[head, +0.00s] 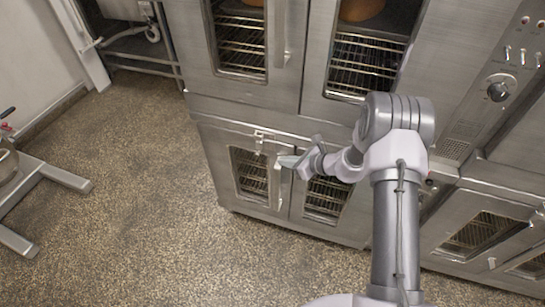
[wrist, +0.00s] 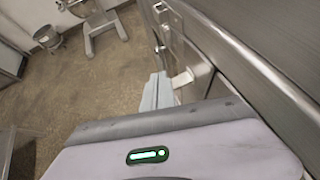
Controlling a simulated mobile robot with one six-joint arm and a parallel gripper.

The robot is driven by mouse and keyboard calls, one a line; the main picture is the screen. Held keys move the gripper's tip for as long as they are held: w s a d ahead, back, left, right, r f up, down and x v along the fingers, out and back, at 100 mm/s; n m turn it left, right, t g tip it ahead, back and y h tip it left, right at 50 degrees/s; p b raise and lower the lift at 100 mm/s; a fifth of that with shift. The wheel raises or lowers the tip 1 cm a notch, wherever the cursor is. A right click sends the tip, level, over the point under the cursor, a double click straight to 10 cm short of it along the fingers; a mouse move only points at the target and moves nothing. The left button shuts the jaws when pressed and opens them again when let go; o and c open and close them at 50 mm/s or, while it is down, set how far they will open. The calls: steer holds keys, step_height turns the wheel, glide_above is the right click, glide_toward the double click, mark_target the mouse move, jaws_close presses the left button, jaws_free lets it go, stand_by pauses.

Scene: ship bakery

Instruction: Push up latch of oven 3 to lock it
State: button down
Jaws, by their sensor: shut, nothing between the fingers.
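The lower oven (head: 222,148) has two steel doors with windows, both looking closed. A small metal latch (head: 259,137) sits at its top edge near where the doors meet. My gripper (head: 287,161) is shut and empty in front of the doors, just below and right of the latch, near the upright handle (head: 284,190). In the wrist view my gripper (wrist: 157,92) is beside a pale metal tab (wrist: 182,79) projecting from the oven front. I cannot tell whether they touch, or whether this tab is the latch. No number shows on the oven.
An upper oven (head: 245,90) with racks and loaves stands directly above. Another lower oven (head: 440,215) and a control panel (head: 498,88) are to the right. A grey stand (head: 60,178) is at left. The speckled floor (head: 130,180) between is clear.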

steer(key=shift+a, duration=0.1)
steer(key=b+x, duration=0.3)
steer(key=x, duration=0.7)
